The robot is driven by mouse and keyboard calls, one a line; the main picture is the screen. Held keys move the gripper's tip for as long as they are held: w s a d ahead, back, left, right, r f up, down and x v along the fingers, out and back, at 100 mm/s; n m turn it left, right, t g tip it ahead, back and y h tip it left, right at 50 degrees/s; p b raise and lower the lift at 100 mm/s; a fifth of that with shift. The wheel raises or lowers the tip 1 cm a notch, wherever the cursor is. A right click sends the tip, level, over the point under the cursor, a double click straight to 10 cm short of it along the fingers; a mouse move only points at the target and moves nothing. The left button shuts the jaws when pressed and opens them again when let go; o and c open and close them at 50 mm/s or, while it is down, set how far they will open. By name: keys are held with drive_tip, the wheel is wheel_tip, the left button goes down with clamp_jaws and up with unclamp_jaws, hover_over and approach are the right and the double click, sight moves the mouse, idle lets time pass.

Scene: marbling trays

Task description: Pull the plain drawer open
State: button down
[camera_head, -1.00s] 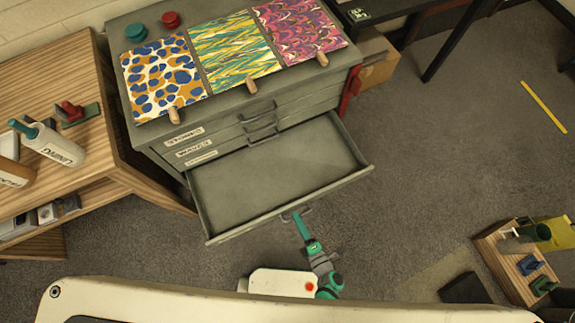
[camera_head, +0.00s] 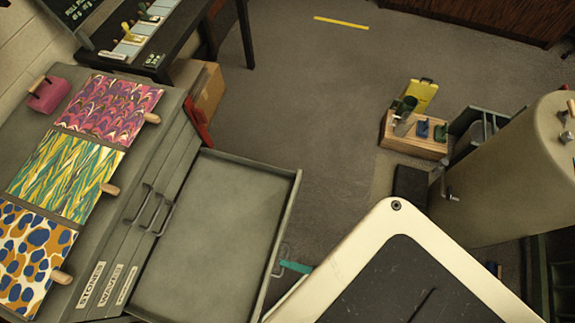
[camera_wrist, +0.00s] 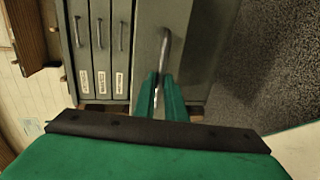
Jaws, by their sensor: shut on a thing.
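The lowest drawer (camera_head: 222,225) of the grey cabinet stands far out, and its inside looks empty. In the wrist view its front (camera_wrist: 183,65) shows no label. Its bar handle (camera_wrist: 164,48) runs down between the teal fingers of my gripper (camera_wrist: 160,98), which are shut on it. In the head view only a teal piece of my gripper (camera_head: 296,267) shows beside the drawer's outer edge; my own body hides the rest. Three shut drawers (camera_wrist: 101,50) with labels and handles sit beside the open one. Two labels read STONES and WAVES.
Marbled sheets (camera_head: 66,174) with wooden clips lie on the cabinet top. A red thing (camera_head: 196,122) and a cardboard box (camera_head: 204,92) stand by the cabinet. A wooden caddy (camera_head: 413,147) stands on the floor beyond. The grey floor between is clear.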

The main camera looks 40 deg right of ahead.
drive_tip(key=shift+w+d, duration=0.1)
drive_tip(key=shift+d, duration=0.2)
drive_tip(key=c, duration=1.9)
unclamp_jaws()
drive_tip(key=shift+o, duration=0.4)
drive_tip(key=shift+a, duration=0.1)
drive_tip(key=v, duration=1)
drive_tip(key=shift+s, duration=0.4)
drive_tip(key=shift+r, duration=0.1)
